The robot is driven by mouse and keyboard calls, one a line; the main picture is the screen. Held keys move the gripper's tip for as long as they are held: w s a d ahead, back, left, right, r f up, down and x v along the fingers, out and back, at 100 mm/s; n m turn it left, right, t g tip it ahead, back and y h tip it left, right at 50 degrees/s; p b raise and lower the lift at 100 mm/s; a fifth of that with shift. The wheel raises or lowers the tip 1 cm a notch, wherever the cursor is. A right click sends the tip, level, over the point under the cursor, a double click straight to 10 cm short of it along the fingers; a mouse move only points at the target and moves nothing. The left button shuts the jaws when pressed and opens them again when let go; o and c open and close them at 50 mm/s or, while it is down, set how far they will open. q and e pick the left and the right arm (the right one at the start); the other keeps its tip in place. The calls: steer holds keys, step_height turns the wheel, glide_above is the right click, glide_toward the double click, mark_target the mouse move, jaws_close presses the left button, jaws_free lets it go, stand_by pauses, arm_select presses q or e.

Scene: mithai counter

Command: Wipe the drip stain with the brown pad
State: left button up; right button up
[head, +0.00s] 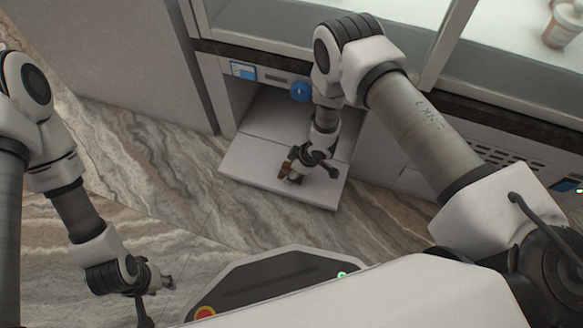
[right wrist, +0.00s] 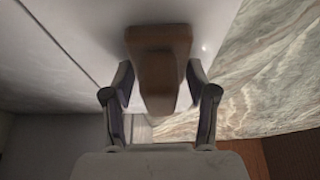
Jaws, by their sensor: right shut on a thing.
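The brown pad (head: 289,173) is in the grip of my right gripper (head: 297,170), low over the pale flap-like panel (head: 240,181) at the counter's base. In the right wrist view the pad (right wrist: 160,50) is a brown block with a narrower raised grip between my two fingers. I cannot tell whether the pad touches the panel. No drip stain can be made out; the pad and gripper hide part of the panel. My left gripper (head: 160,300) is at the lower left over the marble floor, fingers apart and empty.
The counter front has a blue round knob (head: 300,92) and a blue-and-white label (head: 243,70) above the panel's recess. A vent grille (head: 500,158) is to the right. A cup (head: 562,22) stands behind glass. Marble floor (head: 180,170) is clear to the left.

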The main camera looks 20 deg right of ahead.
step_height(320, 180, up, 3)
steer(key=shift+s+d+r+p, duration=0.15)
steer(key=shift+r+p, duration=0.05)
steer(key=shift+p, duration=0.95)
step_height(320, 180, up, 5)
steer(key=p, duration=0.4)
